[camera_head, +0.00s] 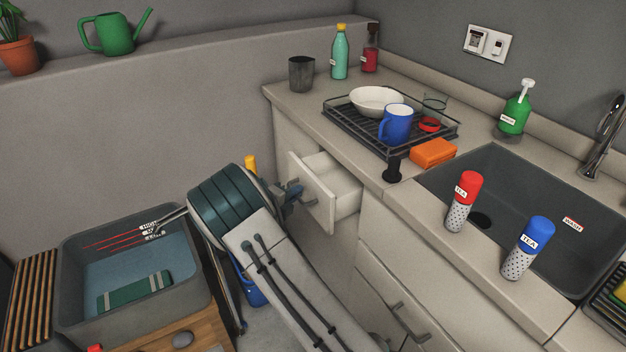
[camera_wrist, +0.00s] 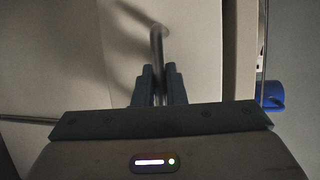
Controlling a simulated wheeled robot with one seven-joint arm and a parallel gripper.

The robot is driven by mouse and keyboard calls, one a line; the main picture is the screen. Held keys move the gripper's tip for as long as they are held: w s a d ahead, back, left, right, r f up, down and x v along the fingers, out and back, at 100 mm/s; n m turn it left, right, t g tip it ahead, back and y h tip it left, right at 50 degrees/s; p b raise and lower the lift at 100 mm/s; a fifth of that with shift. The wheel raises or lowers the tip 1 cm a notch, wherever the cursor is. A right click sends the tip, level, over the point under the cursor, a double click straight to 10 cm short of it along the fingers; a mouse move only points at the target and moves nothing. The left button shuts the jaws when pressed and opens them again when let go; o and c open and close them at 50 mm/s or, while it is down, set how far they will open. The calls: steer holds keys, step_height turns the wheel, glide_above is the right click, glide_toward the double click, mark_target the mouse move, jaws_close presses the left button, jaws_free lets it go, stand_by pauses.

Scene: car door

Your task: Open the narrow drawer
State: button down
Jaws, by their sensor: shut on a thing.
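The narrow drawer (camera_head: 333,187) is at the left end of the counter and is pulled partly out, so its inside shows in the head view. My gripper (camera_head: 292,190) is in front of the drawer's face at its handle. In the wrist view my gripper (camera_wrist: 158,85) has its two fingers closed around the metal bar handle (camera_wrist: 157,42). The pale drawer front (camera_wrist: 200,45) lies just beyond the fingers. My arm hides part of the lower cabinet in the head view.
A dish rack (camera_head: 340,117) with a white bowl (camera_head: 377,101) and blue mug (camera_head: 396,124) stands on the counter above. A grey basin (camera_head: 188,292) of water stands left of my arm. A blue container (camera_head: 252,290) is partly hidden behind my arm. Other drawers (camera_head: 405,285) are shut.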

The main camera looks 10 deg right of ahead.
steer(key=s+a+p, duration=0.2)
steer(key=s+a, duration=0.1)
steer(key=a, duration=0.4)
steer(key=shift+a, duration=0.2)
steer(key=shift+f, duration=0.1)
steer(key=c, duration=1.5)
jaws_free()
